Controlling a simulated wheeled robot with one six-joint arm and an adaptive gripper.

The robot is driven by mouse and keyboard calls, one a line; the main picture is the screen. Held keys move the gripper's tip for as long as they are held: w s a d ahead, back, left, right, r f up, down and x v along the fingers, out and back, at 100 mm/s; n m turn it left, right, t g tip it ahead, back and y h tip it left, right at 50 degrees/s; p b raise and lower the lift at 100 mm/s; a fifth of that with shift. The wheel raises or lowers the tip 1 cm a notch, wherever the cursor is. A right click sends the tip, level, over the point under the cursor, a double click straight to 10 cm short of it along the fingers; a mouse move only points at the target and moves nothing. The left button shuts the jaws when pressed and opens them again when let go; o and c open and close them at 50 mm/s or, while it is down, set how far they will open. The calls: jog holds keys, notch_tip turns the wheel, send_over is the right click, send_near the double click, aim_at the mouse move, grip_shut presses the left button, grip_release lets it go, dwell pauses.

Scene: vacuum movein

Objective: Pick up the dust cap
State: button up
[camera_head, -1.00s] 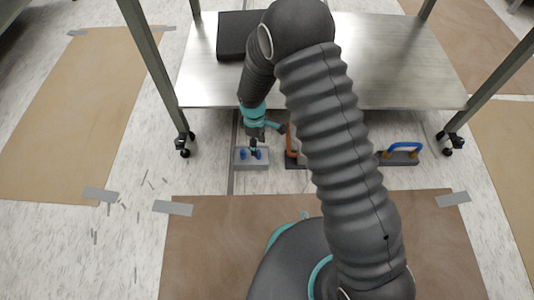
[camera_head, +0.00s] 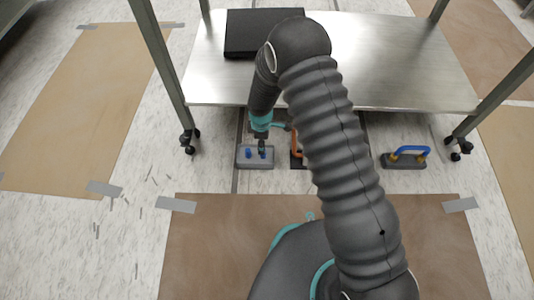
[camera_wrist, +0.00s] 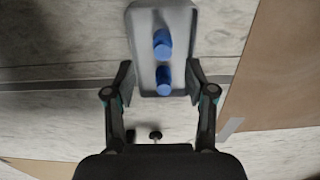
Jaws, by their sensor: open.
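Two blue caps stand on a small grey tray (camera_wrist: 180,20) on the floor. In the wrist view, one blue cap (camera_wrist: 162,44) is farther from my gripper and the other blue cap (camera_wrist: 163,80) is nearer. Which one is the dust cap I cannot tell. My gripper (camera_wrist: 160,78) is open, with one finger on each side of the nearer cap, and it holds nothing. In the head view, the grey tray (camera_head: 256,164) lies by the table's front edge. My gripper (camera_head: 262,146) is over its right cap (camera_head: 263,155); the left cap (camera_head: 248,153) is clear of it.
A metal table (camera_head: 400,75) on casters stands behind, with a black box (camera_head: 245,35) on top. An orange-handled item (camera_head: 296,143) is close right of the tray. A blue-handled block (camera_head: 405,160) is farther right. Taped brown sheets (camera_head: 190,250) cover parts of the floor.

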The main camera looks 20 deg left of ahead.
jog(key=shift+d+f+b, duration=0.2)
jog(key=shift+f+b, duration=0.05)
jog(key=shift+f, duration=1.2)
jog(key=shift+d+f+b, duration=0.15)
jog(key=shift+f+b, duration=0.05)
jog(key=shift+f, duration=1.2)
jog(key=shift+c, duration=0.2)
jog(key=c, duration=0.8)
